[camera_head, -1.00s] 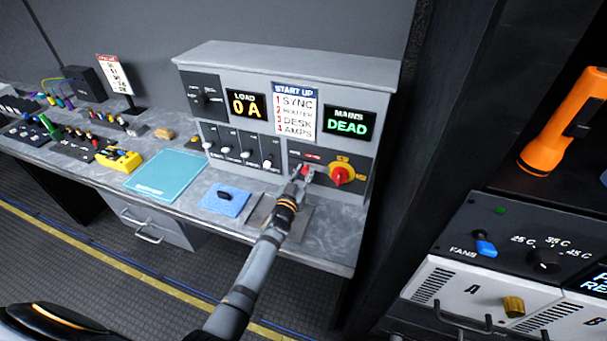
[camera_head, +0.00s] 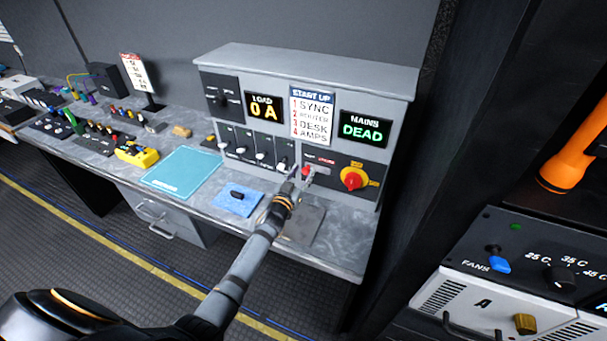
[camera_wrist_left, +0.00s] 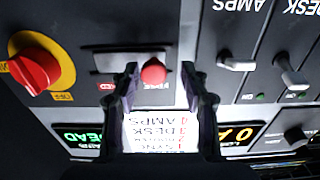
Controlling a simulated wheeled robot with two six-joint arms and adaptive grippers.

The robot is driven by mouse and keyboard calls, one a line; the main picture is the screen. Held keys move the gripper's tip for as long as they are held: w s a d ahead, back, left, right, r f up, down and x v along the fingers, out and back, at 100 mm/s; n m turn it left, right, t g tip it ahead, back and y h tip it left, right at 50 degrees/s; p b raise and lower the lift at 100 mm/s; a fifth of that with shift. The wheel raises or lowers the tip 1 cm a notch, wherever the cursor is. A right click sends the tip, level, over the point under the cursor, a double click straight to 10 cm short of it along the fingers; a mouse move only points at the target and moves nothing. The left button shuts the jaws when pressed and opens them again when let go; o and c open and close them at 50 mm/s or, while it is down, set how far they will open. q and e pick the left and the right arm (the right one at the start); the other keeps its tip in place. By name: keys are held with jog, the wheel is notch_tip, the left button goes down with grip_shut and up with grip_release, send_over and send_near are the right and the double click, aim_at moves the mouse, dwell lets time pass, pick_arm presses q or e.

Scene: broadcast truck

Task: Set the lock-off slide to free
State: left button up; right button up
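The lock-off slide is a red knob (camera_head: 306,171) on a short metal plate, left of the red rotary switch on the grey power panel. In the left wrist view, which is upside down, the knob (camera_wrist_left: 153,72) sits at the right end of its plate (camera_wrist_left: 115,62), the end away from the rotary switch. The small label beside that end appears to read FREE. My left gripper (camera_head: 301,181) is at the knob. In the wrist view its fingers (camera_wrist_left: 160,85) stand apart with the knob between them, the left finger closer to it. My right gripper is not in view.
The red rotary switch (camera_head: 353,179) on its yellow plate is close beside the slide. Several breaker levers (camera_head: 262,156) are on the other side. The MAINS display (camera_head: 364,130) reads DEAD.

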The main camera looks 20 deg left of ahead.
pick_arm(q)
jog(key=shift+d, duration=0.1)
jog(key=shift+s, duration=0.3)
jog(key=s, duration=1.1)
jog(key=shift+s+a, duration=0.2)
jog(key=shift+a, duration=0.05)
